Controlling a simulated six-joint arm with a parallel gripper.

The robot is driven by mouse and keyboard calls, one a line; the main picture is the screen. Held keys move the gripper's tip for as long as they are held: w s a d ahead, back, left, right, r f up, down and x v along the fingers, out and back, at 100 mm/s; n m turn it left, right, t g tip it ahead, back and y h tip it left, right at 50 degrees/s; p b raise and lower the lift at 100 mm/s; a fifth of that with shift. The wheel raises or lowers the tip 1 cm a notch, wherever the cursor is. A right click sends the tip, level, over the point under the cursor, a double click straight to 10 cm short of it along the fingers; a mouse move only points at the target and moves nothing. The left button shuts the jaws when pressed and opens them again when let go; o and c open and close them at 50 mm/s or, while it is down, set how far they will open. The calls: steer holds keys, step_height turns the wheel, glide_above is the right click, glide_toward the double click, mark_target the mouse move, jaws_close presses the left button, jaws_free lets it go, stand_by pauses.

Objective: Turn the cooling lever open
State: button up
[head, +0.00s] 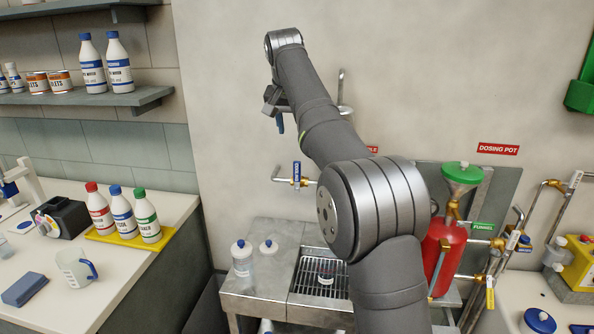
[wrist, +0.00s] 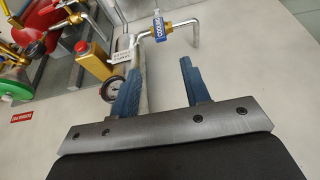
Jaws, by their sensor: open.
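The cooling lever (head: 297,173) is a blue handle on a brass valve in a thin silver pipe on the wall, left of my arm. In the wrist view the lever (wrist: 158,26), marked COOLING, is beyond the fingertips at the top. Its handle lies crosswise to the pipe. My gripper (head: 280,122) is above and slightly left of the lever in the head view, apart from it. In the wrist view my gripper (wrist: 159,70) is open, with two blue fingers and nothing between them.
The sink bench (head: 262,262) with two bottles stands below. A red tank (head: 443,262) with a green funnel is right of my arm. The wrist view shows a yellow box (wrist: 95,62) and round gauge (wrist: 112,91) near the left finger. Bare wall lies left of the lever.

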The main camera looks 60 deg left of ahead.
mark_target(297, 166)
steer(key=x, duration=1.7)
steer(key=shift+f, duration=0.15)
jaws_close()
